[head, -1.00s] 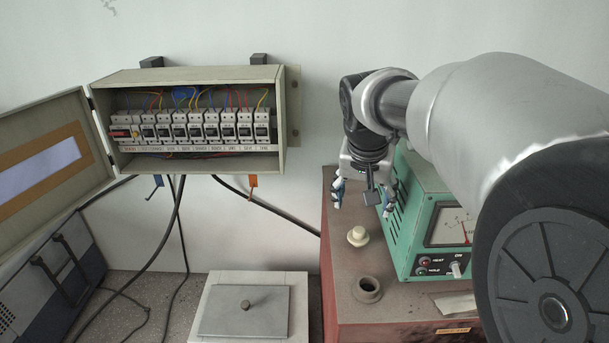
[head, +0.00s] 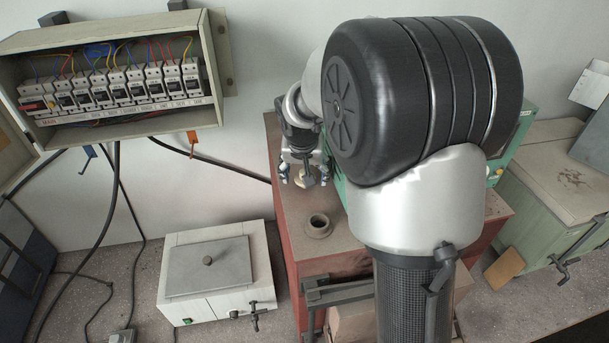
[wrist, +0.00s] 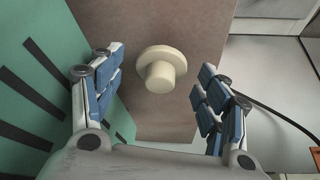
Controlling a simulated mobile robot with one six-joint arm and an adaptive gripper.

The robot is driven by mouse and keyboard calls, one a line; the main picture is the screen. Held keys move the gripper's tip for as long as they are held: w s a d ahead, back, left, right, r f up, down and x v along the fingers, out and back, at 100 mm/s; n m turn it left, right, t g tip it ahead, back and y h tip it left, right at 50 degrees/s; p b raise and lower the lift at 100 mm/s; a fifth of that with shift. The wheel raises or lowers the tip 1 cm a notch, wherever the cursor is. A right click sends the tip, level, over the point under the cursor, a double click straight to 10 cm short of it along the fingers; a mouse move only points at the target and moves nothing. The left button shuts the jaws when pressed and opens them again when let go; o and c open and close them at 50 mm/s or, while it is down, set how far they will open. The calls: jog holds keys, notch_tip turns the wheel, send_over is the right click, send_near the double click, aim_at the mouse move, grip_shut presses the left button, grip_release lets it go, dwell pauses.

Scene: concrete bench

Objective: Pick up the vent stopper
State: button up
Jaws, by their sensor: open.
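The vent stopper is a cream, round-flanged plug (wrist: 162,70) standing on the brown top of the red cabinet. In the wrist view it shows between and a little beyond the two blue-padded fingers of my gripper (wrist: 158,78), apart from both. In the head view my gripper (head: 304,176) points down over the cabinet top, with the stopper (head: 308,181) partly hidden at its fingertips. My gripper is open and holds nothing. A short round vent collar (head: 318,226) with a dark hole stands nearer on the same top.
The green instrument case (wrist: 45,80) stands close on the left in the wrist view; my arm hides most of it in the head view. A fuse box (head: 110,95) hangs on the wall. A lidded white box (head: 215,270) is left of the red cabinet (head: 290,225).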

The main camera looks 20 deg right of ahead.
jog(key=shift+w+f, duration=0.15)
jog(key=shift+f, duration=0.1)
jog(key=shift+c, duration=0.5)
jog(key=c, duration=1)
jog(key=shift+r, duration=0.1)
